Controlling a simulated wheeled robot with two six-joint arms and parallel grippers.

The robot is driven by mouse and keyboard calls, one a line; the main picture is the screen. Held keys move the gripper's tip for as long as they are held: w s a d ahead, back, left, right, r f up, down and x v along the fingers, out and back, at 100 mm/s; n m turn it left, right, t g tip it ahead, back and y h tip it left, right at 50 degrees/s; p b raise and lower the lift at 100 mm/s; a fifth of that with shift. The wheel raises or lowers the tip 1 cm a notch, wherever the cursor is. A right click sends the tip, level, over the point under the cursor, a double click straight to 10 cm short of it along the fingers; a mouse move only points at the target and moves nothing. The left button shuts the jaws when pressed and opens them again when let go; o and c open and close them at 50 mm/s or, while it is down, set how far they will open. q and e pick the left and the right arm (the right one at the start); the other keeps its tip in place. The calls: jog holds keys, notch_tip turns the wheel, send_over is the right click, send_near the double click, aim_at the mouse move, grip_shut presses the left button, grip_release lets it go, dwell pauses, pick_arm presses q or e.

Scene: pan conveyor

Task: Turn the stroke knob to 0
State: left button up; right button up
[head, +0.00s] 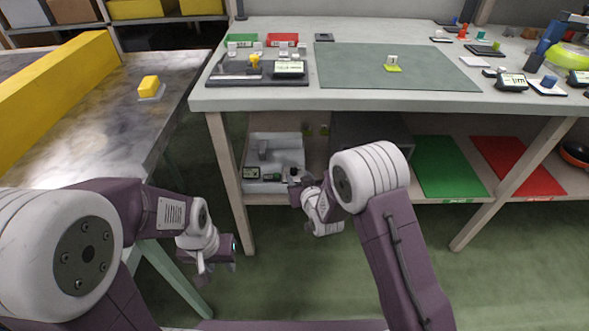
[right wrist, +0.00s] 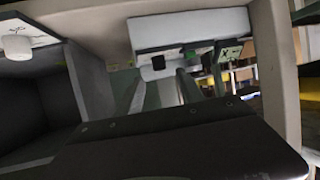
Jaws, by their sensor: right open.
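I cannot single out a knob marked as the stroke knob. On the bench's left end, a dark device (head: 232,78) carries a small yellow part (head: 254,61) and a display unit (head: 289,69); their markings are too small to read. My left gripper (head: 219,268) hangs low between the left table and the bench, away from the device. Its jaws are too small to judge.
A yellow block on a grey base (head: 150,90) sits on the left table, beside a long yellow beam (head: 60,85). A green mat (head: 385,68) covers the bench's middle. Green (head: 450,165) and red (head: 518,165) panels lie on the lower shelf. The bench edge overhangs my right gripper.

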aim_at(294, 170)
jog(key=p+x, duration=0.1)
jog(key=p, duration=0.1)
jog(key=p+x, duration=0.1)
jog(key=x, duration=0.1)
jog(key=p+x, duration=0.1)
jog(key=p, duration=0.1)
jog(key=shift+w+a+r+p, duration=0.1)
jog(key=shift+w+r+p, duration=0.2)
jog(key=shift+w, duration=0.2)
jog(key=shift+w+a+f+p, duration=0.1)
jog(key=shift+w+f+p, duration=0.25)
jog(key=shift+f+p, duration=0.25)
jog(key=shift+f, duration=0.1)
grip_shut()
